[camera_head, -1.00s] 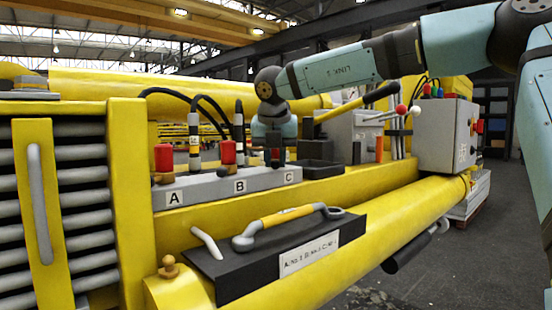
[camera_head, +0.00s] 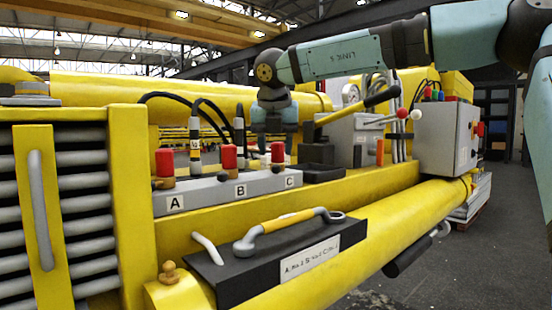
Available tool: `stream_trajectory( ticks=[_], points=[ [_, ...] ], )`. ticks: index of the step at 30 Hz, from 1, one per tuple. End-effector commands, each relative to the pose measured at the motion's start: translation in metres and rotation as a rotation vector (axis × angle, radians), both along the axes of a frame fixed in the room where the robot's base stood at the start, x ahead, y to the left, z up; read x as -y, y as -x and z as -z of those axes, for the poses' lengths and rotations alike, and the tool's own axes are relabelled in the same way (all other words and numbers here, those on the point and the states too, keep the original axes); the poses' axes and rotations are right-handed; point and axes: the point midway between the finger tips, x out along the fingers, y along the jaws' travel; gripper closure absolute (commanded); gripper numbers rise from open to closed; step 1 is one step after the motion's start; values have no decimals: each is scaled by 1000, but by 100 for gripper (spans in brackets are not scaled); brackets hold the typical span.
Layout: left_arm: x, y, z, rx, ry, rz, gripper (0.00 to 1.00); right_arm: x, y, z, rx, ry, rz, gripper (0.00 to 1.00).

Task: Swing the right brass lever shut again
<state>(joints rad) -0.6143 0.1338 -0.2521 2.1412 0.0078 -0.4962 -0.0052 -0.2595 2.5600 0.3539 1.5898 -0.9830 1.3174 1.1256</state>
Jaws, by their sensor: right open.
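The grey valve block (camera_head: 205,197) carries the labels A, B and C, with a red-capped valve above each. The right brass lever (camera_head: 277,168) is a small brass piece under the red cap (camera_head: 277,152) at C. Its exact swing angle is too small to tell. Brass parts also show at A (camera_head: 164,184) and B (camera_head: 230,173). My left gripper is out of view.
Black hoses (camera_head: 190,92) arch behind the valves. A black box (camera_head: 317,154) stands right of C, before a black-tipped yellow lever (camera_head: 352,109). A grey cabinet (camera_head: 445,137) stands further right. A black tray (camera_head: 265,262) with a yellow-gripped tool (camera_head: 288,222) sits in front.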

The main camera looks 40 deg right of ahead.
Motion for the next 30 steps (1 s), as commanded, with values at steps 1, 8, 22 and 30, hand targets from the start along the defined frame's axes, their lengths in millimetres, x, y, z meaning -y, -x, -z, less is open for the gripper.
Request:
stream_trajectory(
  ticks=[1, 8, 22, 30],
  points=[
    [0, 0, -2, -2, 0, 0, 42, -3, 4, -15, 4, 0, 0, 52],
    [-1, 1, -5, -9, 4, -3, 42, -17, 17, -61, 3, 0, 0, 52],
    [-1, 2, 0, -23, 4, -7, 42, -25, 26, -89, 0, 0, 1, 52],
    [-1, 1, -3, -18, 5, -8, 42, -25, 26, -88, 0, 0, 1, 52]
  ],
)
